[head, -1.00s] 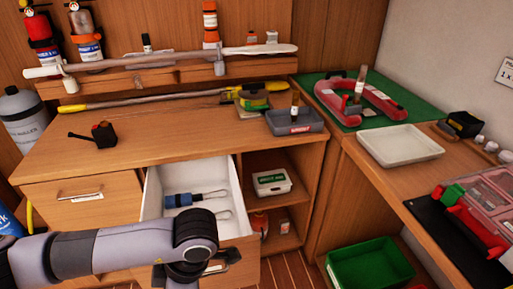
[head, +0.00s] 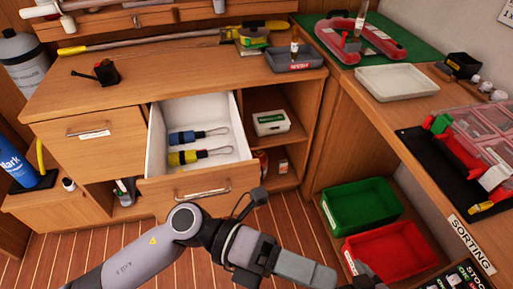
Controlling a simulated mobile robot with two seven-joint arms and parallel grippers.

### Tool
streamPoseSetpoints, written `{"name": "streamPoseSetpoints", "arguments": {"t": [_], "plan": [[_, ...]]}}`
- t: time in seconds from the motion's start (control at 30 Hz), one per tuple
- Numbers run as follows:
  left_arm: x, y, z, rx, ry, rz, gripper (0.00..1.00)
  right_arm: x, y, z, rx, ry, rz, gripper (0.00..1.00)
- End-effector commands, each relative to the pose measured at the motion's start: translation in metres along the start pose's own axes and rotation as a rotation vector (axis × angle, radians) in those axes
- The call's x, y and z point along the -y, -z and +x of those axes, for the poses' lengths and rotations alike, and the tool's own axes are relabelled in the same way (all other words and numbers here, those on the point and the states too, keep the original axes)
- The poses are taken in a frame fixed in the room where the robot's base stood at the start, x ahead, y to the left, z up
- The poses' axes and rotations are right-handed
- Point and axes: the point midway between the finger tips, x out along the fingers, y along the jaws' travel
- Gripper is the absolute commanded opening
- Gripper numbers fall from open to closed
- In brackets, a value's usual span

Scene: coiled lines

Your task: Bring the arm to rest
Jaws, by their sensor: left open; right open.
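My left arm comes in from the lower left, bends at a round joint and reaches right along the bottom edge. My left gripper (head: 362,270) is low in the picture, in front of the red bin, partly cut off by the edge; it is open, and I see nothing held in it. My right gripper is not in view. The open white drawer (head: 225,113) holds a blue-handled looped line (head: 183,137) and a yellow-handled looped line (head: 184,157), lying side by side. My arm is below and in front of the drawer front, apart from the lines.
A green bin (head: 372,198) and a red bin (head: 390,250) stand low at right. The sorting bench carries a white tray (head: 396,81) and a clear-lidded box (head: 480,135). The counter (head: 200,72) holds a black tape measure (head: 105,72). Floor left of the arm is clear.

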Motion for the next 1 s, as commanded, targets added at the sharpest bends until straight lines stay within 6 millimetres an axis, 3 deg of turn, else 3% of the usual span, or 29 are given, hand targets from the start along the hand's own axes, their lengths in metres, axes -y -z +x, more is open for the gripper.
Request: {"name": "streamPoseSetpoints", "arguments": {"t": [0.1, 0.17, 0.27, 0.37, 0.47, 0.6, 0.7, 0.8, 0.9, 1.0], "plan": [[0.016, -0.043, -0.024, 0.346, 0.234, -0.197, 0.77, 0.000, -0.004, 0.002, 0.001, 0.000, 0.000, 0.81], [0.014, -0.062, -0.048, 0.520, 0.334, -0.307, 0.77, 0.000, -0.005, 0.003, 0.002, 0.000, 0.000, 0.81], [-0.006, -0.084, -0.098, 0.809, 0.478, -0.508, 0.77, 0.000, -0.008, 0.004, 0.003, 0.000, 0.000, 0.81], [-0.045, -0.086, -0.154, 1.095, 0.596, -0.730, 0.77, 0.000, -0.010, 0.005, 0.004, 0.000, 0.000, 0.81], [-0.097, -0.063, -0.207, 1.366, 0.686, -0.966, 0.77, 0.000, -0.012, 0.007, 0.004, 0.000, 0.000, 0.81], [-0.164, -0.003, -0.258, 1.673, 0.766, -1.279, 0.77, 0.000, -0.015, 0.008, 0.004, 0.000, 0.000, 0.81], [-0.199, 0.044, -0.276, 1.833, 0.798, -1.464, 0.77, 0.000, -0.016, 0.009, 0.005, 0.000, 0.000, 0.81], [-0.221, 0.081, -0.284, 1.937, 0.816, -1.604, 0.77, 0.000, -0.017, 0.010, 0.005, 0.000, 0.000, 0.81], [-0.232, 0.104, -0.287, 1.994, 0.826, -1.688, 0.77, 0.000, -0.017, 0.010, 0.005, 0.000, 0.000, 0.81], [-0.235, 0.113, -0.288, 2.017, 0.828, -1.721, 0.77, 0.000, -0.017, 0.010, 0.005, 0.000, 0.000, 0.81]]}}
